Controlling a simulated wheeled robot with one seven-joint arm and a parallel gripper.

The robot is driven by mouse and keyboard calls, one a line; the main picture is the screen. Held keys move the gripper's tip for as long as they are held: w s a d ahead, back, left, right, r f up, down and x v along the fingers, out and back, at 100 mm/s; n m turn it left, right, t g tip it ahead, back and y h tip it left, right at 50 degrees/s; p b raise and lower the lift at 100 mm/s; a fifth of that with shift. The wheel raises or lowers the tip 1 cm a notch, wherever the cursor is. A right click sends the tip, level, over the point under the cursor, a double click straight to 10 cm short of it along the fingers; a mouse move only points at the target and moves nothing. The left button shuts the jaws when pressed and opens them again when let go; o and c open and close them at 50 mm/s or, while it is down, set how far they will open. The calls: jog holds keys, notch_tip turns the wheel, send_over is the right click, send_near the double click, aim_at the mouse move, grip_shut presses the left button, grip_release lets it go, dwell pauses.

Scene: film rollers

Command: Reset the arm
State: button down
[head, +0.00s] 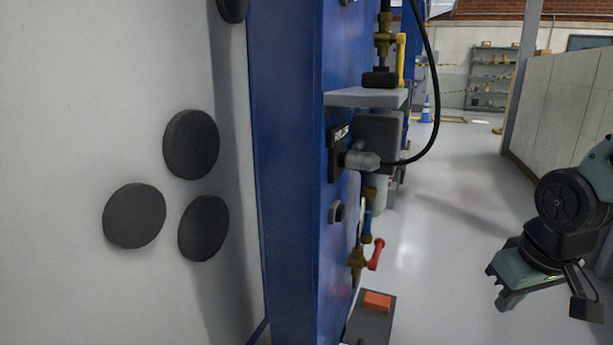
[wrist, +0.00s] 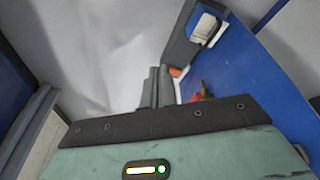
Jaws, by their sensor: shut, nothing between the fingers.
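My arm's end shows at the right of the head view, a teal and black body over open floor, apart from the blue machine frame (head: 285,170). I cannot make out its fingertips there. In the wrist view my gripper (wrist: 156,88) has two grey fingers side by side with nothing between them. It is shut and empty. It points toward the pale floor (wrist: 95,70), with the blue panel (wrist: 245,85) to the right.
On the frame are a plug with a black cable (head: 361,160), a red-handled valve (head: 376,254) and a yellow-handled valve (head: 401,60). A foot box with an orange pedal (head: 377,301) sits low. A partition wall (head: 565,110) stands right. The aisle floor (head: 455,200) is clear.

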jog(key=s+a+n+g, duration=0.3)
jog(key=s+a+n, duration=0.3)
jog(key=s+a, duration=1.1)
notch_tip(320, 180, up, 35)
jog(key=w+p, duration=0.1)
jog(key=p, duration=3.4)
jog(key=shift+w+a+y, duration=0.15)
jog(key=shift+a+y, duration=0.05)
jog(key=shift+y, duration=0.2)
jog(key=shift+r, duration=0.1)
